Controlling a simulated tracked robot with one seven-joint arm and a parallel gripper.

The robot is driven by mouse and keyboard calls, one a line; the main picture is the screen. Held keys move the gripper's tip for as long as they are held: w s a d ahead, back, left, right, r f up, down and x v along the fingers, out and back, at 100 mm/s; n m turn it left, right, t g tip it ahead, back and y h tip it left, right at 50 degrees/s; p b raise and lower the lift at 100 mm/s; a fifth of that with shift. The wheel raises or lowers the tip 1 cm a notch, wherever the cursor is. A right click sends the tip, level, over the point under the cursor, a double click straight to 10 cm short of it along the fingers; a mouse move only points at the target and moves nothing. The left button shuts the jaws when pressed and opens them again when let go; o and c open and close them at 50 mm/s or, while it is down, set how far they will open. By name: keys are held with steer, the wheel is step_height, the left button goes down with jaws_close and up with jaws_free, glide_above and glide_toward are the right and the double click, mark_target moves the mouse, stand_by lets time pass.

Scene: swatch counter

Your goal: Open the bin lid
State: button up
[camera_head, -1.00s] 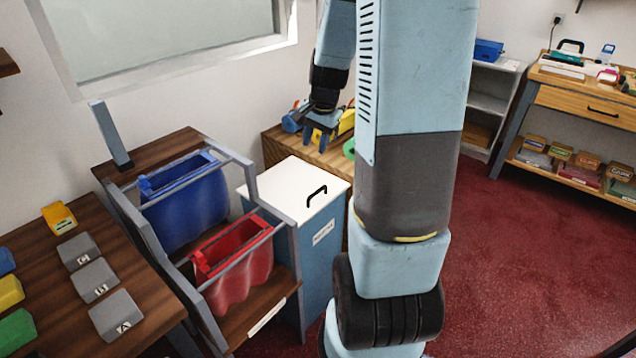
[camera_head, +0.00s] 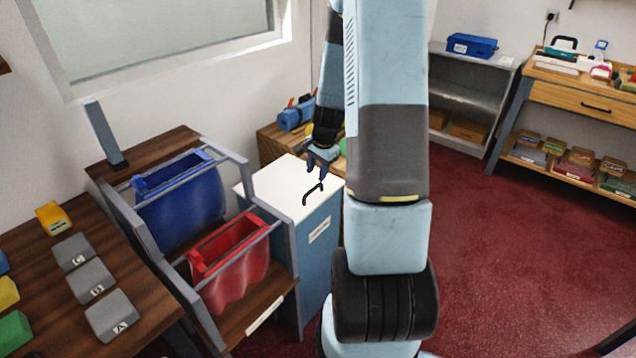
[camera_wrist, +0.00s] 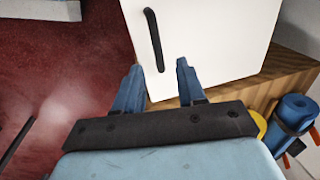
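The bin (camera_head: 318,262) is a blue box with a white lid (camera_head: 272,186), which lies flat and closed on top. A black bar handle (camera_head: 313,194) stands on the lid near its right edge. My gripper (camera_head: 316,172) is above the lid, close to the handle, pointing down. In the wrist view the white lid (camera_wrist: 215,40) fills the upper middle, and the handle (camera_wrist: 154,40) lies ahead of my gripper (camera_wrist: 158,75). The two blue fingers are apart with nothing between them. The handle's near end appears just beyond the fingertips; I cannot tell whether they touch.
A rack with a blue bag (camera_head: 182,208) and a red bag (camera_head: 232,262) stands left of the bin. Behind is a wooden table (camera_head: 275,140) with a blue roll (camera_wrist: 295,110). Red floor (camera_head: 490,240) is open to the right.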

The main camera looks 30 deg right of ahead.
steer(key=shift+w+a+f, duration=0.1)
steer(key=shift+w+f, duration=0.1)
steer(key=shift+f, duration=0.8)
steer(key=shift+w+a+f, duration=0.1)
steer(key=shift+w+f, duration=0.05)
steer(key=shift+f, duration=0.9)
steer(key=shift+w+f, duration=0.2)
steer(key=shift+f, duration=0.8)
steer(key=shift+c, duration=0.2)
jaws_close()
steer(key=shift+w+r, duration=0.1)
